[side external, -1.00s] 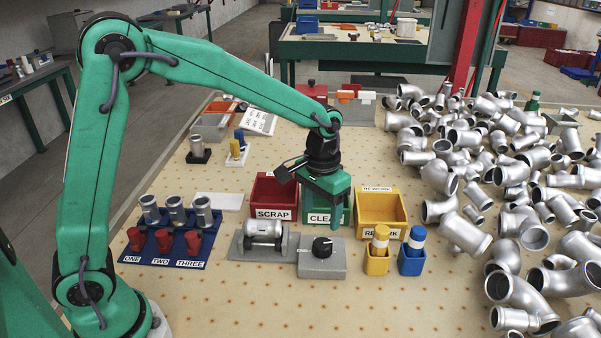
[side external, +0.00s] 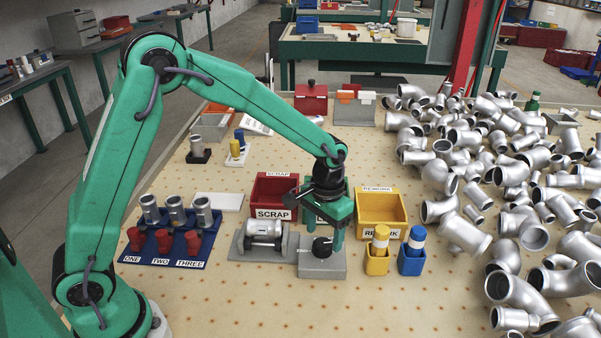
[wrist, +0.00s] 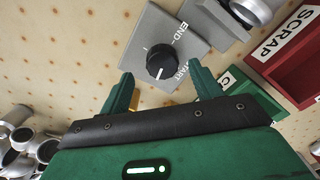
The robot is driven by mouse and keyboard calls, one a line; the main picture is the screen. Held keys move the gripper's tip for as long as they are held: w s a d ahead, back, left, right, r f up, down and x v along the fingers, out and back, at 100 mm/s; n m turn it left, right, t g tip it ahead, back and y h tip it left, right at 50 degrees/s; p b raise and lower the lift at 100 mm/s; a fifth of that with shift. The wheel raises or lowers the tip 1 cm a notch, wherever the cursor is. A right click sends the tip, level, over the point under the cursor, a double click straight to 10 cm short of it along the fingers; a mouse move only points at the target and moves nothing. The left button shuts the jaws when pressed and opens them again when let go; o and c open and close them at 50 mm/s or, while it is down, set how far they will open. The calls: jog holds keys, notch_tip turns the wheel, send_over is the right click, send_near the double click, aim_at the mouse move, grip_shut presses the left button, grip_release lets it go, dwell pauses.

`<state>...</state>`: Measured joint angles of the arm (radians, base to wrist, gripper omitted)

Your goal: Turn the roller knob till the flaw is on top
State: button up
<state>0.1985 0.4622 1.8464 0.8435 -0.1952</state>
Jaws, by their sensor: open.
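The black roller knob (side external: 321,246) sits on a grey block (side external: 322,267) beside the roller stand. In the wrist view the knob (wrist: 161,61) has a white pointer line and lies just beyond the fingertips, between END and START marks. A silver casting (side external: 263,231) lies across the rollers on the grey stand (side external: 240,246); no flaw can be made out on it. My gripper (side external: 323,236) is open and empty over the knob block, its fingers apart on either side of the knob's line. The wrist view also shows my open gripper (wrist: 160,90).
The red SCRAP bin (side external: 272,213) and yellow REWORK bin (side external: 394,232) stand behind; my gripper partly hides the green bin. A yellow holder (side external: 376,263) and a blue one (side external: 411,263) with markers stand right. A blue rack (side external: 140,256) is left. The front table is clear.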

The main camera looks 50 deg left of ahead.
aim_at(322, 247)
jog(key=shift+a+f, duration=0.1)
jog(key=shift+f, duration=1.35)
jog(key=c, duration=1)
